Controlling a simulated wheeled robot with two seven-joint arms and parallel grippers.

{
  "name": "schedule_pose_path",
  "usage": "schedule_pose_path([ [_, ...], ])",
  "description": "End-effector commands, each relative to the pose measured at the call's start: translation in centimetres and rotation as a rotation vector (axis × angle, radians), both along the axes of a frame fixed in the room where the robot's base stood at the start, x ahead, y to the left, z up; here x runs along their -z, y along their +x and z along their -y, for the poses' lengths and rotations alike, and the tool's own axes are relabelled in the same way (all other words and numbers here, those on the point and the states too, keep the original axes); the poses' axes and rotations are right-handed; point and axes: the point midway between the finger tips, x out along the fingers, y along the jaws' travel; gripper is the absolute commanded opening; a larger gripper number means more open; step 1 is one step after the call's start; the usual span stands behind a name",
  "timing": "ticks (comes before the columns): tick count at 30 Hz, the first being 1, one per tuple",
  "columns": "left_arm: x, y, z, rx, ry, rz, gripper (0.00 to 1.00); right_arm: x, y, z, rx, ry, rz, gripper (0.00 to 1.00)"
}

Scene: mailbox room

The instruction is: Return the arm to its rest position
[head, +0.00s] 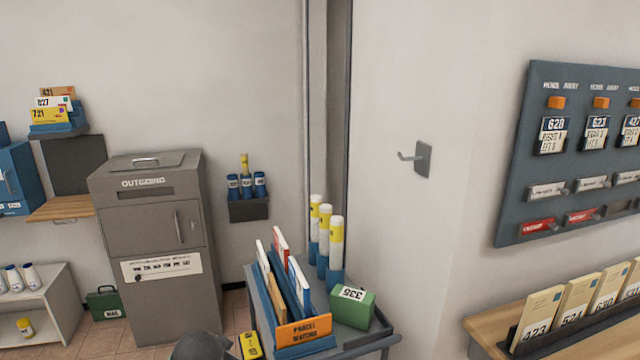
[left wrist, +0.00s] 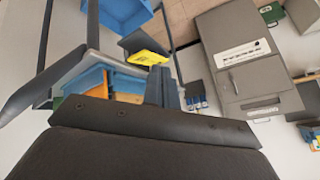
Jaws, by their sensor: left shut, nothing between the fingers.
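My left gripper (left wrist: 163,88) shows in the left wrist view, its fingers together and empty. In the head view only a dark rounded part, seemingly of my left arm, shows at the bottom edge, left of the cart (head: 370,340). The fingers appear close to a yellow box (left wrist: 146,57) in the wrist view; I cannot tell the exact gap. The yellow box also shows at the bottom of the head view (head: 250,346). My right gripper is in neither view.
The cart carries an orange-labelled parcel rack (head: 304,330), a green box (head: 352,306) and three yellow-banded tubes (head: 336,245). A grey outgoing mailbox (head: 155,235) stands left of it. A wooden shelf with card slots (head: 490,325) is at the right. A hook (head: 422,158) sticks out of the wall.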

Motion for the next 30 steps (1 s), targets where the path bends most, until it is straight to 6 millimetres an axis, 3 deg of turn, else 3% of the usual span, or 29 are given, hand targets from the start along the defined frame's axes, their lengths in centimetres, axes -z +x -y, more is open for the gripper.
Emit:
schedule_pose_path([
  [1,1.1,-1.6,0.4,-0.014,-0.014,-0.013,0.0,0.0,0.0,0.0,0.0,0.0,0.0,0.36],
  [11,6.7,-10.6,2.1,-0.103,-0.1,-0.108,0.0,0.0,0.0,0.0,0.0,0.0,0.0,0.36],
  [24,16.0,-24.3,4.9,-0.194,-0.226,-0.368,0.0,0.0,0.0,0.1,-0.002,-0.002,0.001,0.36],
  [30,19.3,-30.4,6.1,-0.22,-0.252,-0.483,0.0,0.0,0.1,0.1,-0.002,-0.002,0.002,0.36],
])
